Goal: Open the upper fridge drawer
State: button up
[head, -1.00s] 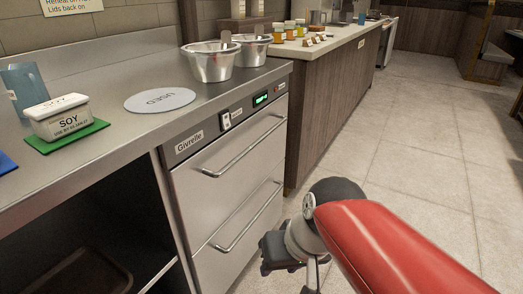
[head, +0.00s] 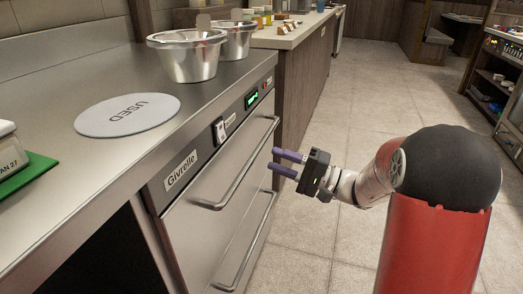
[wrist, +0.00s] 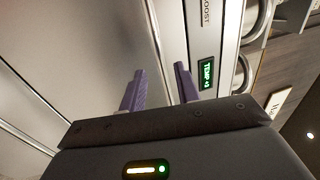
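The fridge under the counter has a Givrelle label and two steel drawer fronts. The upper fridge drawer (head: 213,168) looks shut, flush with the front. Its long bar handle (head: 248,172) runs across it. The lower drawer handle (head: 243,252) shows below. My gripper (head: 271,158) is open and empty, its two purple fingers pointing left toward the fridge. It is near the far half of the upper handle, seemingly apart from it. In the wrist view, the spread fingers (wrist: 160,88) face the steel front, beside the green display (wrist: 207,72). I cannot tell the handle there.
A green mat (head: 22,176) lies at the left edge. A wood-sided counter (head: 303,75) stands beyond the fridge. The tiled floor (head: 375,105) is open at right.

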aim_at(257, 150)
jog(key=p+x, duration=0.1)
jog(key=x, duration=0.5)
jog(key=shift+a, duration=0.25)
grip_shut()
